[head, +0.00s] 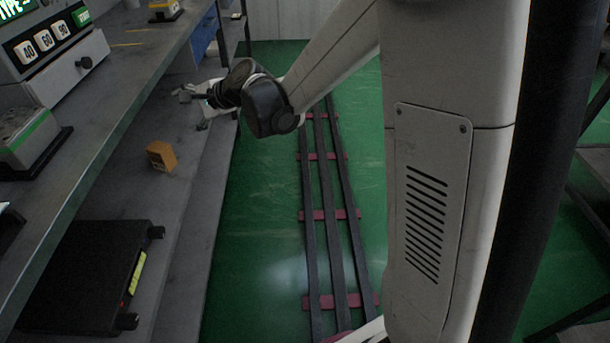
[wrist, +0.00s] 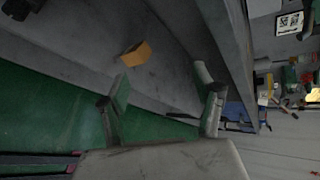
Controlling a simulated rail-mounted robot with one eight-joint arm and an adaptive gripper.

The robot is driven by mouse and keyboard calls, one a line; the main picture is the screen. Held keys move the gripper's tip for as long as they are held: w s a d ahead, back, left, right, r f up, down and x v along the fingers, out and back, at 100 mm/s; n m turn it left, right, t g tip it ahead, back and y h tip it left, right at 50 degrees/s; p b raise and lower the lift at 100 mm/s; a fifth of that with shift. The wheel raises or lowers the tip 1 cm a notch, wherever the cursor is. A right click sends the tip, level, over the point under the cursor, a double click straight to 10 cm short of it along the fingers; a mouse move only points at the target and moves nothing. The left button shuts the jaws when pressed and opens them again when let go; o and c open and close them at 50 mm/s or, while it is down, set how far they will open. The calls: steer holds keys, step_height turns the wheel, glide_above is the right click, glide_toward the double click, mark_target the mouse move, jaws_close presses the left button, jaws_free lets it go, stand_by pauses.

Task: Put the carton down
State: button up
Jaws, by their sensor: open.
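The carton (head: 161,155) is a small orange-brown box standing on the grey lower shelf (head: 190,190). In the wrist view the carton (wrist: 137,53) lies beyond my fingertips, closer to the left finger. My gripper (head: 192,108) is above the shelf, farther back than the carton and a little to its right in the head view. The wrist view shows my gripper (wrist: 161,82) with its two fingers wide apart and nothing between them. The carton and the fingers look apart.
A black scale-like device (head: 85,275) sits on the lower shelf, nearer than the carton. The upper bench (head: 130,80) overhangs the shelf on the left and carries a machine with number buttons (head: 45,42). Green floor with dark rails (head: 330,220) lies to the right.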

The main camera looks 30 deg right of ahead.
steer(key=s+d+r+n+g+h, duration=0.1)
steer(key=s+d+r+n+h, duration=0.15)
steer(key=s, duration=0.65)
steer(key=s+d+r+n+h, duration=0.15)
steer(key=s+d+n, duration=0.25)
steer(key=s, duration=0.4)
steer(key=s+d+f+n+h, duration=0.1)
steer(key=s+d+n+h, duration=0.1)
steer(key=s, duration=0.7)
steer(key=s+d+f+n+g+h, duration=0.1)
steer(key=s+d+n+h, duration=0.1)
steer(key=s+d+n, duration=0.3)
steer(key=s+d, duration=0.1)
steer(key=s, duration=0.3)
steer(key=shift+s, duration=0.3)
steer(key=shift+d, duration=0.1)
step_height(320, 180, up, 14)
steer(key=p, duration=1.4)
steer(key=shift+r, duration=0.2)
steer(key=shift+c, duration=0.5)
